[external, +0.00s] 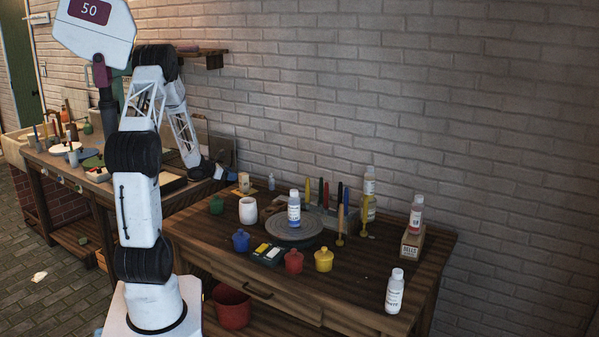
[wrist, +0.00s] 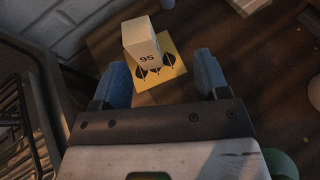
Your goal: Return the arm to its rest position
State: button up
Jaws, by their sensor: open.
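My gripper (external: 224,173) is at the end of my arm, above the back left corner of the wooden table (external: 370,290) in the external view. In the wrist view my gripper (wrist: 160,80) has its two blue fingers spread apart, with nothing held. A pale block marked 95 (wrist: 144,45) stands beyond the fingertips, with a yellow panel (wrist: 172,66) at its near side. Whether the fingertips are level with the block is hard to tell. My arm is bent, its elbow raised and its forearm sloping down to the right.
Nearby are a white cup (external: 248,211), blue jar (external: 240,241), red jar (external: 293,262) and yellow jar (external: 324,261). Another bottle (external: 395,291) stands at the front right. A second workbench (external: 100,176) is at left.

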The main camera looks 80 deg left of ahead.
jog(key=w+d+r+m+g+h, duration=0.25)
jog(key=w+d+m, duration=0.35)
jog(key=d, duration=0.6)
jog(key=w+d+r+m+g+h, duration=0.1)
jog(key=w+d+r+m+h, duration=0.5)
jog(key=d, duration=0.7)
jog(key=w+d+r+m+g+h, duration=0.15)
jog(key=w+d+m, duration=0.25)
jog(key=w+d, duration=0.6)
jog(key=s+d+r+m+g+y, duration=0.1)
jog(key=s+d+r+m, duration=0.25)
jog(key=d, duration=0.45)
jog(key=s+d+r+m+g, duration=0.2)
jog(key=d+m, duration=0.2)
jog(key=d, duration=0.4)
jog(key=s+d+r+m+g+y, duration=0.1)
jog(key=s+d+r+m, duration=0.25)
jog(key=d, duration=0.45)
jog(key=s+d+r+m+y, duration=0.3)
jog(key=s+d+r+m, duration=0.1)
jog(key=s+d+m, duration=0.7)
jog(key=shift+s+m+g+y, duration=0.4)
jog(key=shift+s+m, duration=0.4)
jog(key=shift+s, duration=0.6)
